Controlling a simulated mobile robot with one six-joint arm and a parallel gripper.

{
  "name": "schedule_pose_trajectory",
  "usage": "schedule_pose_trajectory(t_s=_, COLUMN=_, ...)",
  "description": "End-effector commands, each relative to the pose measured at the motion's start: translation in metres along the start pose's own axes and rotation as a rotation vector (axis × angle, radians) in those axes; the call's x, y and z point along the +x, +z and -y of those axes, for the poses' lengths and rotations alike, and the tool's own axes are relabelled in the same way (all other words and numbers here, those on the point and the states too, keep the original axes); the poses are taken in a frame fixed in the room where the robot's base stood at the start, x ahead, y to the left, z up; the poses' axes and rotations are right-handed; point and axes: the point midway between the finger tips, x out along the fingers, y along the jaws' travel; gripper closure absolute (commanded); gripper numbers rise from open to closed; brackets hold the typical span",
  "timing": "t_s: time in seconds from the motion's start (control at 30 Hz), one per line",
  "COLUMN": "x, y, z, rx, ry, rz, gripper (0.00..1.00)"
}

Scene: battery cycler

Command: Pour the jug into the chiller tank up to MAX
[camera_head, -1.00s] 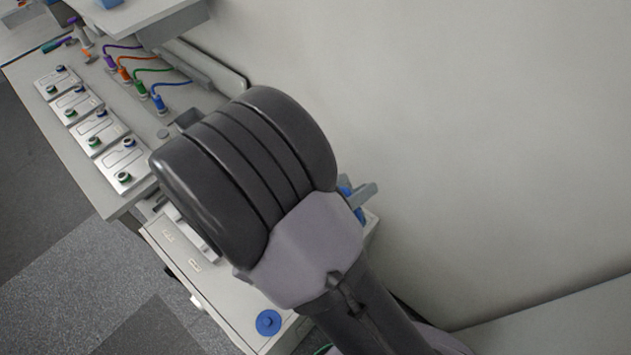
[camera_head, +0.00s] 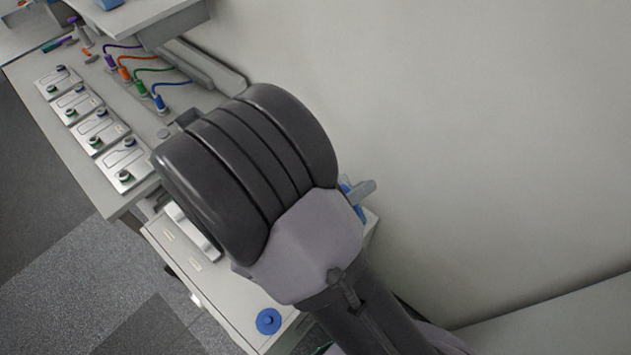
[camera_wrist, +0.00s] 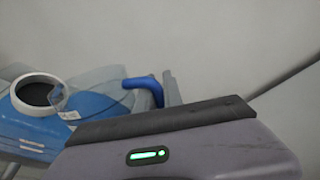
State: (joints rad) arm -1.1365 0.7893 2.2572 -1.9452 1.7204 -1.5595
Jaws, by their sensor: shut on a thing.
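In the wrist view a clear jug (camera_wrist: 95,78) with a blue handle (camera_wrist: 150,87) is at the left, tilted. My gripper (camera_wrist: 168,90) is shut on the handle. A white ring around a dark opening (camera_wrist: 36,93) lies by the jug's clear wall, with a blue area around it. I cannot tell whether that blue is liquid or a solid surface. In the head view the chiller (camera_head: 200,265) is a pale box partly under my arm. My arm hides most of the jug there; only a bit of blue shows beside it. The liquid level and MAX mark cannot be made out.
A blue round cap (camera_head: 268,321) lies on the near end of the chiller top. A bench (camera_head: 110,205) with several battery fixtures and coloured cables stands at the left. A bare wall (camera_head: 480,130) rises close on the right.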

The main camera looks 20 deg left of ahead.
Motion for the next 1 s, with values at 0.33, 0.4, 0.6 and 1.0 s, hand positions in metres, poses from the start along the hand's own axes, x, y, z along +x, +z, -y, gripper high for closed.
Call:
schedule_pose_trajectory(t_s=0.33, x=0.0001, y=0.0020, z=-0.0007, rx=-0.020, ry=0.000, rz=-0.004, gripper=1.00)
schedule_pose_trajectory(t_s=0.4, x=0.0002, y=0.0024, z=-0.0008, rx=-0.024, ry=0.000, rz=-0.005, gripper=1.00)
schedule_pose_trajectory(t_s=0.6, x=0.0003, y=0.0033, z=-0.0014, rx=-0.035, ry=-0.001, rz=-0.007, gripper=1.00)
schedule_pose_trajectory(t_s=1.0, x=0.0005, y=0.0050, z=-0.0025, rx=-0.059, ry=0.000, rz=-0.011, gripper=1.00)
